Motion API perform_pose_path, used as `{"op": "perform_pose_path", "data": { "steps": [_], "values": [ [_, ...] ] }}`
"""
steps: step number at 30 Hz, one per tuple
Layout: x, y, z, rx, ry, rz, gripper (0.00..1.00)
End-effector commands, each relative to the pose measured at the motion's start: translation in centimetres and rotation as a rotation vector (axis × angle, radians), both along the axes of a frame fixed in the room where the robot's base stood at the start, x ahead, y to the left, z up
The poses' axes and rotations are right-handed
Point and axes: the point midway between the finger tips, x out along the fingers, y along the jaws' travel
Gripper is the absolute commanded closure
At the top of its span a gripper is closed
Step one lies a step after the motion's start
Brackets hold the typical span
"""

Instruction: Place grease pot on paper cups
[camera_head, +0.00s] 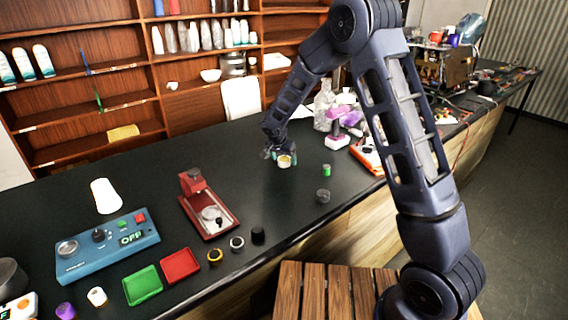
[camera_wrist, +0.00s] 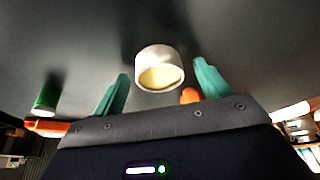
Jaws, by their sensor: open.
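The grease pot (camera_head: 286,161) is a small white pot with a pale yellow top, in the middle of the dark counter. In the wrist view the pot (camera_wrist: 160,68) shows between the two teal fingers, with gaps on both sides. My gripper (camera_head: 277,154) is open and right at the pot; its fingertips (camera_wrist: 163,75) do not visibly touch it. The paper cups (camera_head: 105,196) appear as a white upside-down stack on the left of the counter, behind a blue device.
A red-based machine (camera_head: 208,205) and the blue device (camera_head: 108,246) stand between the pot and the counter's left end. Green (camera_head: 142,285) and red (camera_head: 180,265) trays lie in front. A green cylinder (camera_head: 326,170) and a dark cup (camera_head: 323,196) stand right of the pot.

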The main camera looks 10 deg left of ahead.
Motion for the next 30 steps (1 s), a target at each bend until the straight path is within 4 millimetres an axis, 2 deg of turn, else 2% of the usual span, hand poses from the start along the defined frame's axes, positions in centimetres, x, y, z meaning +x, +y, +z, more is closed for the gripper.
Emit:
{"op": "perform_pose_path", "data": {
  "steps": [5,12,14,23,26,30],
  "values": [
    [0.0,0.0,0.0,0.0,0.0,0.0,0.27],
    [0.0,0.0,0.0,0.0,0.0,0.0,0.74],
    [0.0,0.0,0.0,0.0,0.0,0.0,0.81],
    [0.0,0.0,0.6,0.002,-0.002,0.0,0.81],
    [0.0,0.0,1.7,0.002,-0.002,0.0,0.81],
    [0.0,0.1,4.5,0.003,-0.003,-0.001,0.81]
  ]
}}
